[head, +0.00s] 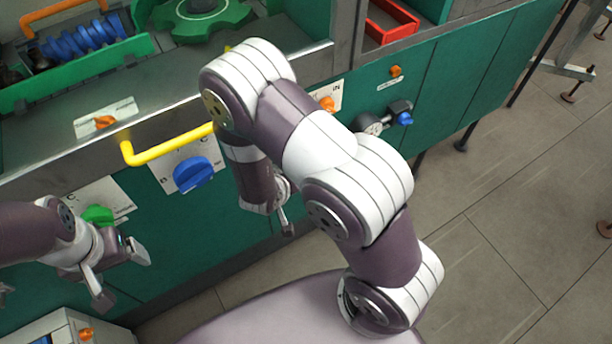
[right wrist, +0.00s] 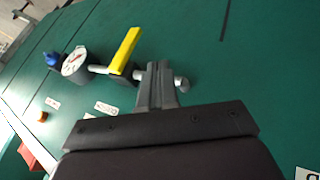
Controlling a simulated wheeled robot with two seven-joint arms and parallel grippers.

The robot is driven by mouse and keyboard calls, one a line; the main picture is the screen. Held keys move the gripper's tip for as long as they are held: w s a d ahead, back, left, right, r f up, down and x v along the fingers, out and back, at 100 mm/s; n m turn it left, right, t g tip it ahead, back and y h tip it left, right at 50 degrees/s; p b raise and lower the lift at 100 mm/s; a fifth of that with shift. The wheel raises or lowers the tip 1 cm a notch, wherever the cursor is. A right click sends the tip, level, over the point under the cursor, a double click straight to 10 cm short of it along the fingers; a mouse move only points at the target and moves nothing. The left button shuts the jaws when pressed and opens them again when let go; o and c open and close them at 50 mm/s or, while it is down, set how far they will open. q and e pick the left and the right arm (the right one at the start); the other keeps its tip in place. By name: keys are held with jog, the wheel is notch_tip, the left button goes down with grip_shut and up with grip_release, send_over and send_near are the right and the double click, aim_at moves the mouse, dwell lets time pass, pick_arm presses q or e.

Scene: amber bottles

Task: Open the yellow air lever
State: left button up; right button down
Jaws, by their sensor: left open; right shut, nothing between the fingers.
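The yellow air lever (right wrist: 126,49) shows in the right wrist view as a flat yellow bar, standing out at a slant from a silver pipe fitting on the green panel. In the head view my right arm hides it. My right gripper (right wrist: 158,70) is shut and empty, its fingertips just right of the lever's lower part; I cannot tell whether they touch. In the head view the right gripper (head: 286,224) points down in front of the panel. My left gripper (head: 122,276) is open and empty, near a green knob (head: 98,215) at the left.
A dial gauge (right wrist: 75,61) with a blue knob (right wrist: 53,59) sits left of the lever. A fixed yellow rail (head: 172,147) and a large blue knob (head: 193,174) are on the panel's left. A red tray (head: 390,35) stands above.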

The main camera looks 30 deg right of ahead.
jog(key=w+d+f+b, duration=0.2)
jog(key=w+d+f, duration=0.2)
jog(key=d+f, duration=0.4)
jog(key=shift+w+d, duration=0.15)
jog(key=shift+w, duration=0.1)
